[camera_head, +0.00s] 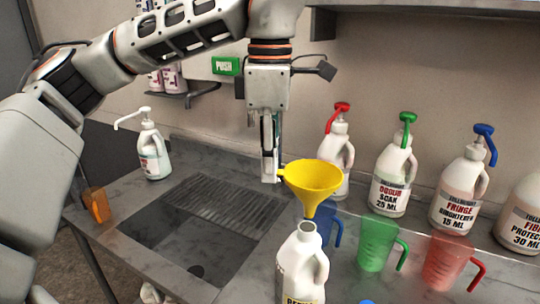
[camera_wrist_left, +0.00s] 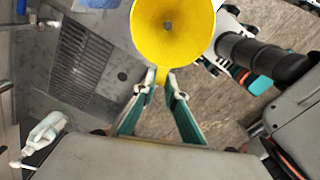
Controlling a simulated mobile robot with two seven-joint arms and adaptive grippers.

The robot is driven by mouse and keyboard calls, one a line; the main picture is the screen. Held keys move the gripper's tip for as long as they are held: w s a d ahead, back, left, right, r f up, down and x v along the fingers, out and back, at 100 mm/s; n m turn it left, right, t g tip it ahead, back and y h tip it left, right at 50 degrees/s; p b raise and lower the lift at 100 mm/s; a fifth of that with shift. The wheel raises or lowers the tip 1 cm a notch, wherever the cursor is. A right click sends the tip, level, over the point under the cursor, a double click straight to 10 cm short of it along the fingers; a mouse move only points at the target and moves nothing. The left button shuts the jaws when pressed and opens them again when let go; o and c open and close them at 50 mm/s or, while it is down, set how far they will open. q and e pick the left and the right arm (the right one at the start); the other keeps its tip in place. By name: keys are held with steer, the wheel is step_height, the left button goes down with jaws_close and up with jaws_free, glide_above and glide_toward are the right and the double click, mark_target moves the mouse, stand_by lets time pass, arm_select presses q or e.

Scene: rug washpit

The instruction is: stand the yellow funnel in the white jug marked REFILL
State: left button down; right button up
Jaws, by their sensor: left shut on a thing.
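The yellow funnel (camera_head: 314,178) is upright, wide mouth up and spout down. My left gripper (camera_head: 271,176) is shut on the tab at the funnel's rim. The wrist view shows the fingers (camera_wrist_left: 160,88) closed on this tab, with the funnel (camera_wrist_left: 172,28) beyond them. The white jug (camera_head: 301,268) stands open at the front, its label partly cut off at the frame's bottom. The spout tip appears just above the jug's mouth, apart from it; exact depth alignment is hard to tell.
A blue cup (camera_head: 325,222), a green cup (camera_head: 376,243) and a red cup (camera_head: 446,262) stand right of the jug. Pump bottles (camera_head: 393,180) line the wall. A sink with a ribbed drainer (camera_head: 217,213) lies left. A white spray bottle (camera_head: 152,152) stands behind it.

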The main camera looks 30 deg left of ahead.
arm_select(q)
steer(key=shift+f+b, duration=0.65)
steer(key=shift+f, duration=2.15)
steer(key=c, duration=2)
jaws_free()
step_height(320, 180, up, 12)
steer(key=shift+r, duration=0.1)
